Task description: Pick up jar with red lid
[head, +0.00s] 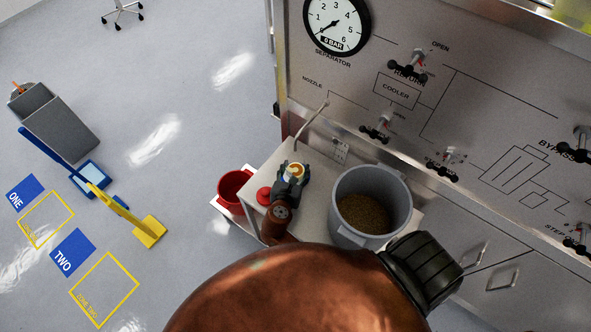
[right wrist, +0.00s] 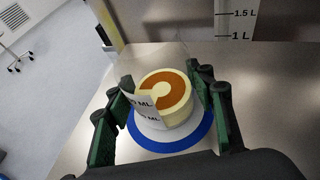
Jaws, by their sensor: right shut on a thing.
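A clear jar with "ML" markings and cream and orange contents (right wrist: 166,95) shows between the fingers of my right gripper (right wrist: 162,112) in the right wrist view. No red lid is on it. In the head view my right gripper (head: 293,172) is shut on this jar (head: 296,169) above the small table. A blue and white ring (right wrist: 205,135) shows around the jar's lower end. A round red lid (head: 264,195) is on the table to the left of the gripper; whether a jar is under it I cannot tell. My left gripper is not in view.
A grey bucket (head: 342,215) with brown grains stands right of the gripper on the table (head: 318,193). A thin nozzle tube (head: 308,125) curves down close behind the jar. A red bucket (head: 233,188) stands at the left. The panel with gauge and valves (head: 440,100) rises behind.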

